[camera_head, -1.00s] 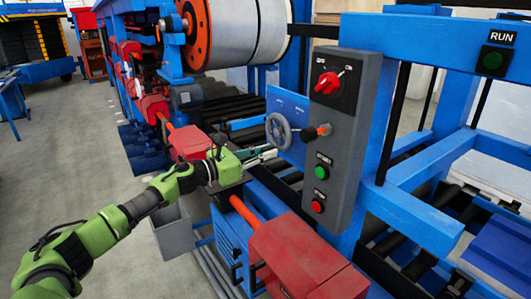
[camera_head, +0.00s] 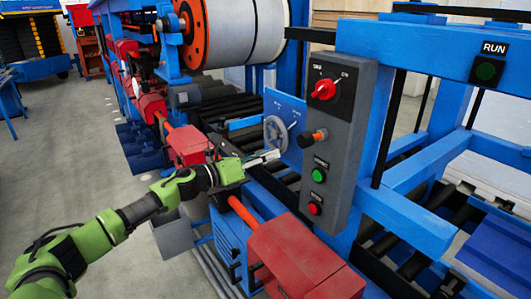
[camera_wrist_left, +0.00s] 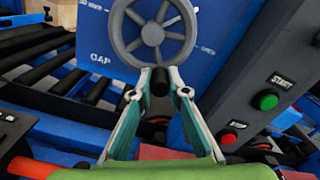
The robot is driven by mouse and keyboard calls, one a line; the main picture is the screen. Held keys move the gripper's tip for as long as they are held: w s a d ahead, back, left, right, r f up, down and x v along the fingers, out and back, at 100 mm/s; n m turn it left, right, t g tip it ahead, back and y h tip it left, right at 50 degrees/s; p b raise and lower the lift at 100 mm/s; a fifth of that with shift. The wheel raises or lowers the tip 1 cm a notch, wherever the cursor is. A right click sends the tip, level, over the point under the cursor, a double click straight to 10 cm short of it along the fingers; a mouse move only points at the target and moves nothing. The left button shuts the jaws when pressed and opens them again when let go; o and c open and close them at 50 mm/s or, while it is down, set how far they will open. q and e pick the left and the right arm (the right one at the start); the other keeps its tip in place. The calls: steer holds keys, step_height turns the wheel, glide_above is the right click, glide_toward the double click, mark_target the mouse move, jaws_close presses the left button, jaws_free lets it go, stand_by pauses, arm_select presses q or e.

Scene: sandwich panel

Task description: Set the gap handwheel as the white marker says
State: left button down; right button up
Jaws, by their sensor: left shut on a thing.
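The grey spoked gap handwheel (camera_head: 276,134) sits on a blue panel behind the control box. In the left wrist view the handwheel (camera_wrist_left: 153,30) is close up, with its black handle (camera_wrist_left: 160,82) at the bottom of the rim. My left gripper (camera_head: 276,155) reaches in from the left below the wheel. In the wrist view the left gripper (camera_wrist_left: 160,86) is shut on the handle, one fingertip on each side. The blue panel (camera_wrist_left: 95,35) reads "GAP", with a partly cut-off "mm" label at upper left. A short white mark (camera_wrist_left: 207,50) shows right of the wheel. My right gripper is out of view.
A grey control box (camera_head: 338,140) with a red switch, an orange-and-black knob and green and red buttons stands right of the wheel. Black rollers (camera_wrist_left: 45,75) lie left. A red housing (camera_head: 300,255) is in front. Floor is clear at left.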

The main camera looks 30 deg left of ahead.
mark_target(284, 139)
arm_select(q)
steer(key=n, duration=0.1)
steer(key=d+r+n+p, duration=0.1)
steer(key=n+p, duration=0.1)
steer(key=shift+s+d+r+n, duration=0.15)
steer(key=shift+s+r+n, duration=0.15)
steer(key=shift+n, duration=0.1)
steer(key=r+n+p, duration=0.1)
steer(key=n+p, duration=0.1)
steer(key=r+n+p, duration=0.1)
steer(key=n+p, duration=0.1)
steer(key=n, duration=0.1)
steer(key=d+r+n+p, duration=0.1)
steer(key=n+p, duration=0.1)
steer(key=shift+s+r+n, duration=0.1)
steer(key=shift+r+n, duration=0.2)
steer(key=shift+n, duration=0.1)
steer(key=shift+a+r+n+p, duration=0.2)
steer(key=shift+r+n+p, duration=0.3)
steer(key=shift+n+p, duration=0.6)
steer(key=c, duration=2)
jaws_free()
steer(key=shift+o, duration=0.2)
steer(key=shift+f, duration=0.1)
steer(key=shift+f, duration=0.1)
